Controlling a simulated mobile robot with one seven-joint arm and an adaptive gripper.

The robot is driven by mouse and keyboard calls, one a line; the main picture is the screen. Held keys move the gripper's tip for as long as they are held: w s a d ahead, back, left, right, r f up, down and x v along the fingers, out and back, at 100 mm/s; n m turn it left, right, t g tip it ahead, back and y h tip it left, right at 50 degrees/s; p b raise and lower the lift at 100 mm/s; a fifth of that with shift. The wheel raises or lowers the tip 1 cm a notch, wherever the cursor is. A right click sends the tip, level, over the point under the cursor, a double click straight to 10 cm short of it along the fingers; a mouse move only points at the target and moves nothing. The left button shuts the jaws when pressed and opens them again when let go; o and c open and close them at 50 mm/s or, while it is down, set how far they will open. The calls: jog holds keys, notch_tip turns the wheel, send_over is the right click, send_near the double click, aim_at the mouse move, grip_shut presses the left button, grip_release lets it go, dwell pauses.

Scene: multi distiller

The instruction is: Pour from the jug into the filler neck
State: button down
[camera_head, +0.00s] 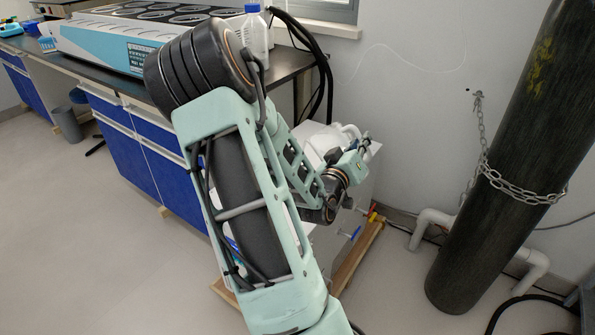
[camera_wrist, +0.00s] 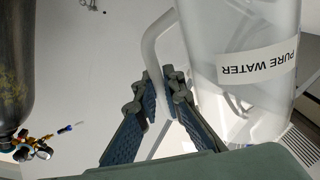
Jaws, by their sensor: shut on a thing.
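The jug (camera_wrist: 245,70) is translucent white with a "PURE WATER" label, which reads upside down in the wrist view. My gripper (camera_wrist: 163,85) is shut on the jug's looped handle (camera_wrist: 154,38), with one finger on each side of it. In the head view a white part of the jug (camera_head: 322,137) shows behind my arm, above a light grey box. My arm hides much of it, and the liquid level cannot be told. I cannot make out the filler neck in either view.
A light grey box (camera_head: 362,192) stands on the floor beside the bench (camera_head: 292,66). A blue and white distiller (camera_head: 105,52) and a blue-capped bottle (camera_head: 255,38) are on the bench. A dark gas cylinder (camera_head: 490,180), chained to the wall, stands at right. Pipes (camera_head: 438,222) run low along the wall.

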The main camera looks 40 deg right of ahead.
jog(key=shift+w+a+r+n+p, duration=0.2)
jog(key=shift+w+r+n+p, duration=0.3)
jog(key=shift+n+p, duration=0.4)
jog(key=shift+w+a+r+n+p, duration=0.15)
jog(key=shift+w+r+n+p, duration=0.35)
jog(key=shift+p, duration=0.55)
dwell(4.3)
jog(key=shift+w+a+f+n, duration=0.1)
jog(key=shift+w+f+n, duration=0.15)
jog(key=shift+f+n, duration=0.15)
dwell(1.3)
